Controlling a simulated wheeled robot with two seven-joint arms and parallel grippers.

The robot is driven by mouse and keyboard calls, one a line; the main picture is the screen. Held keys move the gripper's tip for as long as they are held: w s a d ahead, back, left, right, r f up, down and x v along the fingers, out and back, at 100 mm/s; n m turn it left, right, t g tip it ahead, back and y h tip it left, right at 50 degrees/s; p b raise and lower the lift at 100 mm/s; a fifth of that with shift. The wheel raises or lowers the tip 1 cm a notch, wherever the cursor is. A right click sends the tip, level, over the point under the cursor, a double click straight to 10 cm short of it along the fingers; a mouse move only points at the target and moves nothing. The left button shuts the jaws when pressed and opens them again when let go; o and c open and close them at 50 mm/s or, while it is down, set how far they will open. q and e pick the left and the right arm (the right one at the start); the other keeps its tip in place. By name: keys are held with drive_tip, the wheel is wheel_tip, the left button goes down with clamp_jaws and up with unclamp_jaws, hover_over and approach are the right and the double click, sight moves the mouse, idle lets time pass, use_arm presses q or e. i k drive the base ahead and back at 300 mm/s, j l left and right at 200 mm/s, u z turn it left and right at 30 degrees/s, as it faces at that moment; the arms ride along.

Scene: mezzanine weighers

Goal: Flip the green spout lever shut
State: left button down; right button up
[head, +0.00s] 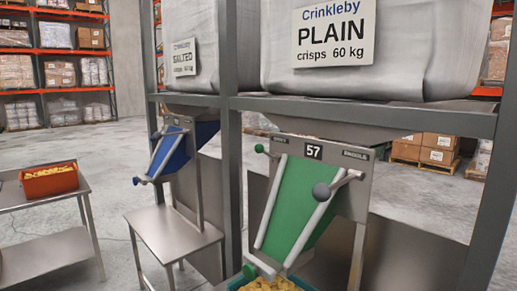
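The green spout (292,208) slopes down below the number 57 plate (313,151), under the hanging sack labelled "Crinkleby PLAIN crisps 60 kg" (334,40). Another green knob (249,270) shows at the spout's lower end. Below it is a tub of yellow crisps (270,284), cut off by the bottom edge. Neither gripper shows.
A blue spout (170,152) hangs under the "SALTED" sack (190,60), above a steel stand (172,235). Grey frame posts (231,180) stand between the spouts. A red tub (49,180) sits on a side table at left.

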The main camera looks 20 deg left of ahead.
sight(260, 148)
drive_tip(key=i+j+z, duration=0.2)
drive_tip(key=j, duration=0.2)
drive_tip(key=j+z, duration=0.2)
drive_tip(key=j, duration=0.2)
drive_tip(key=i+j+z, duration=0.2)
drive_tip(key=j, duration=0.25)
drive_tip(key=k, duration=0.1)
